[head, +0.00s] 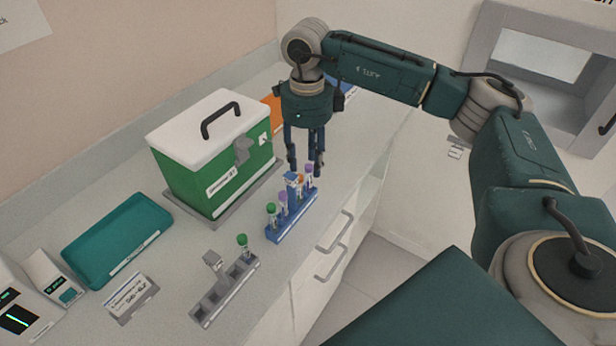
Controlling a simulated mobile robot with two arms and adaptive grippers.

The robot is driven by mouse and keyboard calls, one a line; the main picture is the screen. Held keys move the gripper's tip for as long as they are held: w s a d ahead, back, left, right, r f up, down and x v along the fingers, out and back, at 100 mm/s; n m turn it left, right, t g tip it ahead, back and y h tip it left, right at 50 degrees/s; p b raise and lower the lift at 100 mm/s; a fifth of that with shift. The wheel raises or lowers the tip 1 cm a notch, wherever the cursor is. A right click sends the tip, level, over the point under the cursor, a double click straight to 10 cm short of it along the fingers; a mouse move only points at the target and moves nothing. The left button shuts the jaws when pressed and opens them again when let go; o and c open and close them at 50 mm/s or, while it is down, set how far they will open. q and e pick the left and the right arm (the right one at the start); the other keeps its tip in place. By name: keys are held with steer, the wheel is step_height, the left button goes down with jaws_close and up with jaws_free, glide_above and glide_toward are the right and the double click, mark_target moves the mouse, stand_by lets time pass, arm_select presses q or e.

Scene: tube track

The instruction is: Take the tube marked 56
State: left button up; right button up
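A blue rack (293,228) near the counter's front edge holds several upright capped tubes: a green-capped tube (271,210), a purple-capped tube (283,199), an orange-capped tube (300,181) and another purple-capped tube (309,171) at the far end. A blue and white top (291,179) stands among them. I cannot read any number, so I cannot tell which tube is 56. My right gripper (306,168) points down at the far end of the rack, fingers apart, close to the far tubes. Whether it touches them is unclear. My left gripper is out of view.
A grey rack (211,305) with one green-capped tube (242,242) stands nearer. A green box with a white lid (218,165) stands behind, left of the gripper. A teal tray (118,238) and a label stand (130,297) are at left.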

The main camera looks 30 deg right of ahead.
steer(key=shift+s+d+f, duration=0.1)
steer(key=shift+d+f, duration=0.05)
steer(key=shift+f, duration=1.25)
steer(key=shift+c, duration=1.1)
steer(key=c, duration=0.7)
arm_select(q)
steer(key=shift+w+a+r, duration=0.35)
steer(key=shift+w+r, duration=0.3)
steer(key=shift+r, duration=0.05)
arm_select(e)
steer(key=shift+c, duration=0.2)
steer(key=shift+r, duration=0.15)
step_height(320, 180, up, 10)
steer(key=shift+r+b, duration=0.25)
steer(key=shift+b, duration=0.95)
jaws_close()
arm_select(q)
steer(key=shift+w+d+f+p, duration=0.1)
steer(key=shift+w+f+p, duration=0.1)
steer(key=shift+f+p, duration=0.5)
arm_select(e)
jaws_free()
step_height(320, 180, up, 9)
steer(key=shift+r, duration=0.2)
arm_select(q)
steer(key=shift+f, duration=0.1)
arm_select(e)
jaws_close()
